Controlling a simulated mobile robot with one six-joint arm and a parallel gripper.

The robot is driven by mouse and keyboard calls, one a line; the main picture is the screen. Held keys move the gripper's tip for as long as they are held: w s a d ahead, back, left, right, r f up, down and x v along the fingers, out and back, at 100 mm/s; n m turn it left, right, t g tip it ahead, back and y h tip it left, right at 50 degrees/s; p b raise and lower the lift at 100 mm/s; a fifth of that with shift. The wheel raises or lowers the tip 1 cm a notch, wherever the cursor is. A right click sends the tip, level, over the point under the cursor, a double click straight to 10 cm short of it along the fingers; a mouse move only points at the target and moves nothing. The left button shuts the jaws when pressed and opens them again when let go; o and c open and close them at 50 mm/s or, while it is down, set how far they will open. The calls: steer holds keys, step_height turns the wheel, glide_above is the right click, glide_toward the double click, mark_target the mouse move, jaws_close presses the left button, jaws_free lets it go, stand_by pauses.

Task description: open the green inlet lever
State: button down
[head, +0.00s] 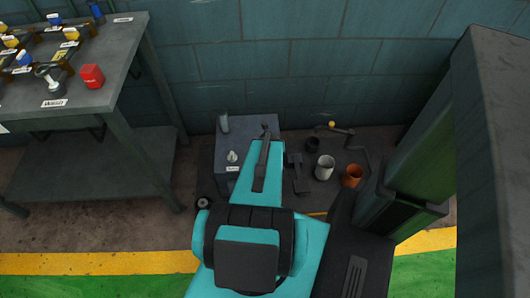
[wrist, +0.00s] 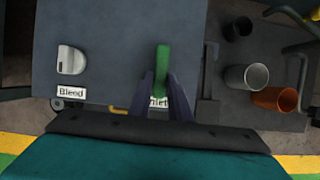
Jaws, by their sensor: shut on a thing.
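The green inlet lever (wrist: 163,62) stands out from the top of a grey box (wrist: 110,30) in the wrist view. Its length runs up and down the picture. My gripper (wrist: 160,82) is shut on the lever, with one dark finger on each side of it. The label below the lever is partly hidden by the fingers; only its last letters show. In the head view my arm covers the lever, and the grey box (head: 250,123) shows around it.
A light knob (wrist: 70,60) labelled "Bleed" sits left of the lever. Right of the box, a grey cup (wrist: 246,77), an orange cup (wrist: 275,99) and a dark cup (wrist: 238,28) stand on a dark surface. A workbench (head: 105,60) stands at left, a wall (head: 300,70) behind.

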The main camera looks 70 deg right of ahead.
steer(key=shift+d+f, duration=0.1)
steer(key=shift+f, duration=0.05)
steer(key=c, duration=1.7)
jaws_free()
steer(key=shift+w+f, duration=0.1)
steer(key=shift+c, duration=0.2)
steer(key=shift+o, duration=0.5)
steer(key=shift+w, duration=0.1)
steer(key=shift+r, duration=0.25)
steer(key=p+v, duration=0.4)
steer(key=p, duration=0.2)
steer(key=p+v, duration=0.9)
steer(key=p, duration=0.3)
steer(key=shift+r+p, duration=0.2)
steer(key=shift+p, duration=0.15)
